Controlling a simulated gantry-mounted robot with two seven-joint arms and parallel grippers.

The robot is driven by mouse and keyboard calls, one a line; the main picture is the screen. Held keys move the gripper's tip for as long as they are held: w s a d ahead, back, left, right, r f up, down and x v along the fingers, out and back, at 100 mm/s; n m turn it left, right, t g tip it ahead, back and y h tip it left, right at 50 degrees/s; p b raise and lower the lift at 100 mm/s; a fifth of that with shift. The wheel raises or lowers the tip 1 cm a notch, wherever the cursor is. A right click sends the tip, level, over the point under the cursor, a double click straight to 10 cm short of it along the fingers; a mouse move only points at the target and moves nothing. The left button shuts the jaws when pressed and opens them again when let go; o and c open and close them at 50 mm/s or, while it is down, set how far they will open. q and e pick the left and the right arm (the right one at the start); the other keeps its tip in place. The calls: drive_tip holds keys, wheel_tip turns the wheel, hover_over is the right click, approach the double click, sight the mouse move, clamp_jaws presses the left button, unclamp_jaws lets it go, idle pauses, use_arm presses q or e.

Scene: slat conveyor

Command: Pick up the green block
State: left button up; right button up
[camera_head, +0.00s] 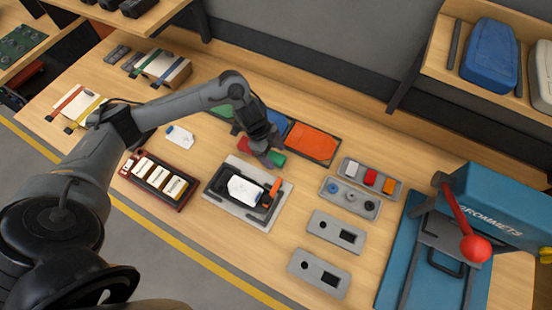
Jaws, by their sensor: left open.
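The green block (279,158) lies on the wooden workbench in the middle of the head view, partly hidden by my left gripper. My left gripper (268,160) is open, pointing down right at the block; the fingers partly overlap it in the picture. I cannot tell whether they touch it. A red block (244,146) shows just left of the gripper. My right gripper is not in view.
An orange tray (313,142) lies behind the gripper. A grey fixture plate (222,205) holding a white piece is in front. Several grey holders (350,203) lie to the right, beside a blue press (500,205) with a red-knobbed lever. A dark red rack (150,190) stands front left.

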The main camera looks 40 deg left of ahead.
use_arm(q)
drive_tip(key=shift+x, duration=1.2)
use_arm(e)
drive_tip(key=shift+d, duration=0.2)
use_arm(q)
drive_tip(key=c, duration=1.1)
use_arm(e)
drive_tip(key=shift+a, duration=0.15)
use_arm(q)
drive_tip(key=shift+o, duration=0.2)
drive_tip(key=shift+r, duration=0.1)
drive_tip(key=shift+w+r, duration=0.1)
drive_tip(key=shift+r, duration=0.65)
wheel_tip(320, 180, up, 3)
drive_tip(key=shift+f, duration=0.15)
drive_tip(key=s+d+r+p, duration=0.1)
drive_tip(key=s+d+r, duration=0.4)
drive_tip(key=d, duration=0.5)
drive_tip(key=shift+s+d+r, duration=0.15)
drive_tip(key=shift+s+r, duration=0.25)
drive_tip(key=shift+r, duration=0.45)
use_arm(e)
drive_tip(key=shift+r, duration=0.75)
